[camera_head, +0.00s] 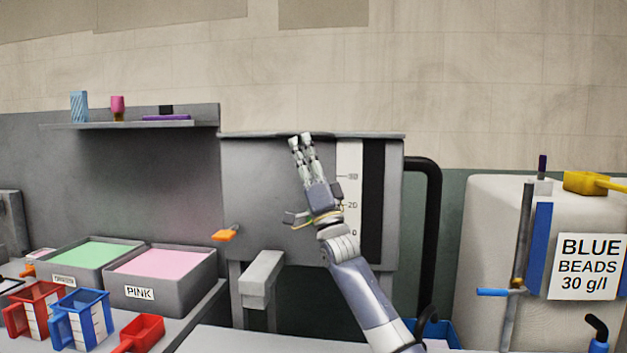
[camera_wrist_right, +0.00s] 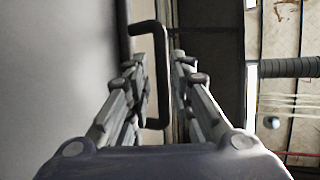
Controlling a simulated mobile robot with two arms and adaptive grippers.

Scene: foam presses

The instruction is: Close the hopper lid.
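The grey hopper (camera_head: 265,175) stands in the middle of the head view, with a white level scale and a dark strip on its front. Its lid (camera_head: 370,135) shows as a thin dark edge along the top; its exact angle is hard to tell. My right gripper (camera_head: 301,138) points up in front of the hopper, its fingertips near the lid edge. In the right wrist view its fingers (camera_wrist_right: 162,75) are apart, with nothing clearly held. My left gripper is out of view.
Bins of green beads (camera_head: 84,252) and pink beads (camera_head: 160,265), with red and blue scoops (camera_head: 82,318), stand on the left bench. A shelf (camera_head: 130,123) is behind them. A black pipe (camera_head: 434,230) and white blue-beads container (camera_head: 485,215) stand right of the hopper.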

